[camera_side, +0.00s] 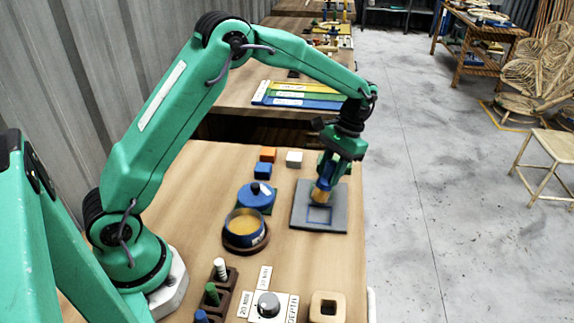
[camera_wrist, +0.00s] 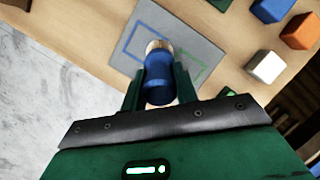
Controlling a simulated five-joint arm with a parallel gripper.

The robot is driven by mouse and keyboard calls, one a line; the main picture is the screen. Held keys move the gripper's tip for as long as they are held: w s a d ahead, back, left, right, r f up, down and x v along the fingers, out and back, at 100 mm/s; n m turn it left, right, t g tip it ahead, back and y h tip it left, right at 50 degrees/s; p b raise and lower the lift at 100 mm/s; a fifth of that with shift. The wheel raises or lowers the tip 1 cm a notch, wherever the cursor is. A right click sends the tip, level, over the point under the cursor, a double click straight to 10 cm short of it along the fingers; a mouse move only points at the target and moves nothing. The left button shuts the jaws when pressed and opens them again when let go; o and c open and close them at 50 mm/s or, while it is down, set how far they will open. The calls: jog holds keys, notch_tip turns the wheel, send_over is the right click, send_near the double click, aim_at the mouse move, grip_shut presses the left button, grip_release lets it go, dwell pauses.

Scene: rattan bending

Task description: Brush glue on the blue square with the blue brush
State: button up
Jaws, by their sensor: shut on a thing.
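My gripper (camera_side: 325,180) is shut on the blue brush (camera_wrist: 158,82), which points down over the grey board (camera_side: 300,218). The brush's pale tip shows in the wrist view, close to the edge of the blue square outline (camera_wrist: 134,38). In the side view the tip is at the far edge of the blue square (camera_side: 319,222); I cannot tell whether it touches the board. A green outline (camera_wrist: 203,65) lies beside the blue one.
A blue lid-like thing (camera_side: 257,194) stands behind the pot. Orange (camera_side: 268,154), blue (camera_side: 263,170) and white (camera_side: 294,159) blocks lie behind the board. A rack (camera_side: 222,292) with several coloured pegs, a dial (camera_side: 267,305) and a wooden block (camera_side: 328,306) stand in front.

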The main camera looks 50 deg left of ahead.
jog(key=shift+f, duration=0.5)
jog(key=shift+s+d+f, duration=0.4)
jog(key=shift+d+f, duration=0.05)
jog(key=shift+y, duration=0.3)
jog(key=shift+s+d, duration=1.85)
jog(key=shift+s, duration=0.05)
jog(key=shift+w+a, duration=2.25)
jog(key=shift+a, duration=0.05)
jog(key=shift+r, duration=4)
jog(key=shift+s+a, duration=0.35)
jog(key=shift+s, duration=0.1)
